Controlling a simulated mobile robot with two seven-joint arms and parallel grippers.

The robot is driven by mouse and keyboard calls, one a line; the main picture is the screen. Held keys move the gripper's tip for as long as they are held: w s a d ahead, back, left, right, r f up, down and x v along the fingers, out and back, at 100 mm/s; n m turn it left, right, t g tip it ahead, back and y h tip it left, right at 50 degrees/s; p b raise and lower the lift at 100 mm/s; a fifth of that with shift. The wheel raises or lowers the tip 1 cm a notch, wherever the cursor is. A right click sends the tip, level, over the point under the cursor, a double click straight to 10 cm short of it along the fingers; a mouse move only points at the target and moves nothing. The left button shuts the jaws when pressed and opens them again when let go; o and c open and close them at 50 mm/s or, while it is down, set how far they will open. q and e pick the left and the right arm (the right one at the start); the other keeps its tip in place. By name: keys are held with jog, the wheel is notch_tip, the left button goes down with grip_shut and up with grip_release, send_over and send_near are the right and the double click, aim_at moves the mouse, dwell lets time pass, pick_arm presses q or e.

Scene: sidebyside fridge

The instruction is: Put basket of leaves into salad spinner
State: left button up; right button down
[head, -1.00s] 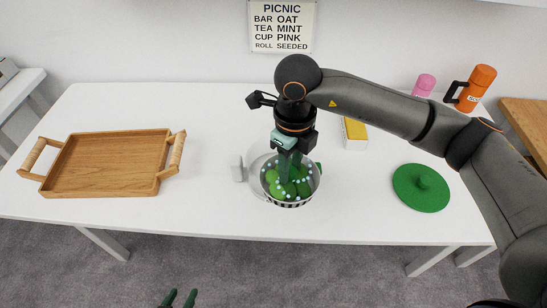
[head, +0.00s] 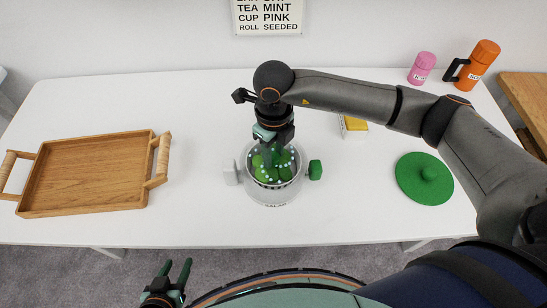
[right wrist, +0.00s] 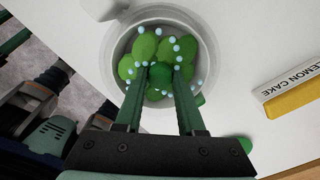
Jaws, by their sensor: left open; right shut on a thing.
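The salad spinner (head: 272,198) is a pale bowl with a white handle at its left and a green one at its right. The basket of leaves (head: 262,172), with green leaves and pale blue beads, sits down inside the spinner's rim; I cannot tell if it touches the bottom. My right gripper (head: 277,160) reaches down from above, shut on the basket's middle. In the right wrist view the basket of leaves (right wrist: 132,68) shows between and around my right fingers (right wrist: 160,78). My left gripper (head: 178,272) is open and empty, below the table's front edge.
A round green lid (head: 425,185) lies to the right on the white table (head: 205,200). A wooden tray (head: 85,172) is at the left. A yellow box (head: 354,127), pink jar (head: 422,68) and orange flask (head: 482,58) stand behind.

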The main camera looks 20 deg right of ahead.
aim_at(274, 156)
jog(key=shift+f, duration=1.5)
jog(key=shift+f, duration=0.1)
jog(key=c, duration=0.5)
grip_release()
notch_tip(274, 156, up, 12)
jog(key=shift+r+b, duration=0.15)
jog(key=shift+b, duration=0.4)
